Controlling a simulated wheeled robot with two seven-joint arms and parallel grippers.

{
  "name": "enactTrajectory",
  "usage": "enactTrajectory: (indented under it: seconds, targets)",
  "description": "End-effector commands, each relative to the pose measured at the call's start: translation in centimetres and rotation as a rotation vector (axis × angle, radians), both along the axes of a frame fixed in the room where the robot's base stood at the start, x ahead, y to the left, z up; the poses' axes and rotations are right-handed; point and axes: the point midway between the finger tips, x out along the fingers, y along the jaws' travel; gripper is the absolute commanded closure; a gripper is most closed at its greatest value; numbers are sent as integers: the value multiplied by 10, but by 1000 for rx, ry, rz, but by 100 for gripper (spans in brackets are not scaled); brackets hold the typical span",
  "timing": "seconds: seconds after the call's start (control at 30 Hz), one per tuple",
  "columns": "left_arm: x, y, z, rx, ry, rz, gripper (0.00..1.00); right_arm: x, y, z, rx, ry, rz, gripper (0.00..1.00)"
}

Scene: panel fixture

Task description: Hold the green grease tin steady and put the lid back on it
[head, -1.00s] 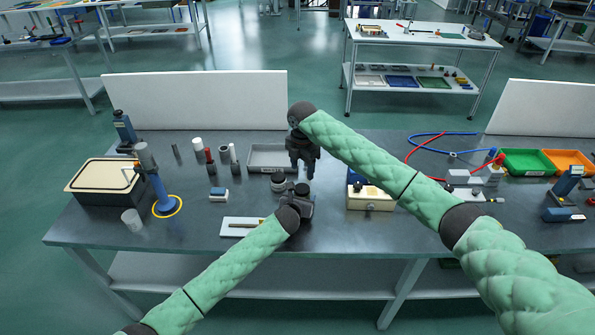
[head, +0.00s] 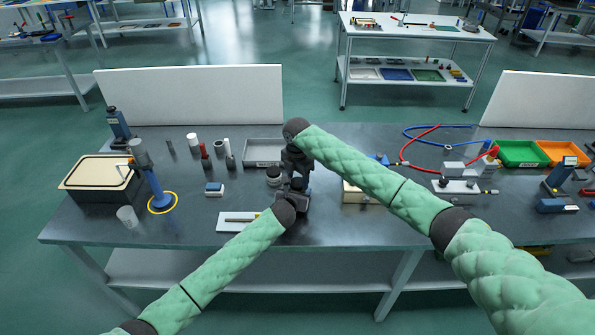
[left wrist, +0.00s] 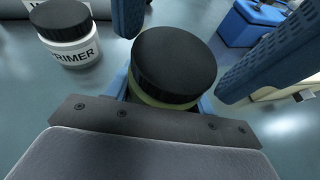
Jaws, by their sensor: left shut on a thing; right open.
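The green grease tin (left wrist: 160,101) is between the light blue fingers of my left gripper (head: 298,192), which is shut on it. Only a thin olive-green strip of its side shows in the left wrist view. The black lid (left wrist: 175,62) sits over the tin's top and looks seated, though I cannot tell if it is fully down. My right gripper (head: 297,172) is just above and behind the left one. In the left wrist view, its dark blue ridged fingers stand open on either side of the lid, apart from it. In the head view the tin is mostly hidden.
A white primer jar (left wrist: 68,42) with a black lid stands close left of the tin. A grey tray (head: 262,150) lies behind, and a cream box (head: 354,194) is to the right. A white board (head: 236,221) lies in front left.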

Motion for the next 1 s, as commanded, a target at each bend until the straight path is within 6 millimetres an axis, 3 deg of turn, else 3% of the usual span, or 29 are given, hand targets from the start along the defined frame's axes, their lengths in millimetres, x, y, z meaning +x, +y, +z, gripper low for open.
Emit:
enactTrajectory:
  seconds: [0.4,0.6,0.67,0.7,0.8,1.0]
  targets:
    - [0,0,1,0,-1,0,100,0,0,-6,0,-1,0,43]
    - [0,0,1,0,-1,0,100,0,0,-6,0,-1,0,79]
    - [0,0,1,0,-1,0,100,0,0,-6,0,-1,0,79]
    - [0,0,1,-1,-1,-1,100,0,0,-6,0,-1,0,48]
    - [0,0,1,0,-1,0,100,0,0,-6,0,-1,0,30]
    - [0,0,1,0,-1,0,100,0,0,-6,0,-1,0,30]
